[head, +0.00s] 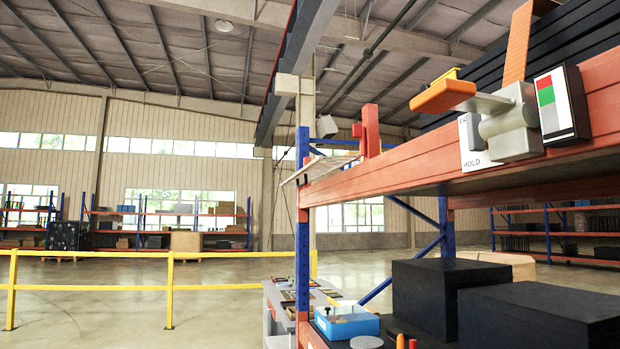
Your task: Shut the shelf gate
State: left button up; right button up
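An orange shelf beam (420,150) runs from the near right toward a blue post (302,220). On the beam's near end sits a grey latch-like block (512,125) with an orange handle (443,96) sticking out to the left. A flat orange bar (517,45) rises tilted behind it. A white plate reading HOLD (475,150) is on its left, and a black-framed indicator with red, green and white fields (555,102) on its right. I cannot tell which part is the gate, or whether it is open. Neither gripper is in view.
A dark slatted stack (560,50) is above the beam. A red upright (371,130) stands farther along. A yellow railing (100,288) crosses the left, with open floor beyond.

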aim_at(313, 172)
jog(key=z, duration=0.35)
jog(key=i+j+z, duration=0.2)
jog(key=z, duration=0.15)
jog(key=i+j+z, duration=0.15)
jog(key=j+z, duration=0.2)
jog(key=i+j+z, duration=0.1)
jog(key=j+z, duration=0.25)
jog(key=l, duration=0.1)
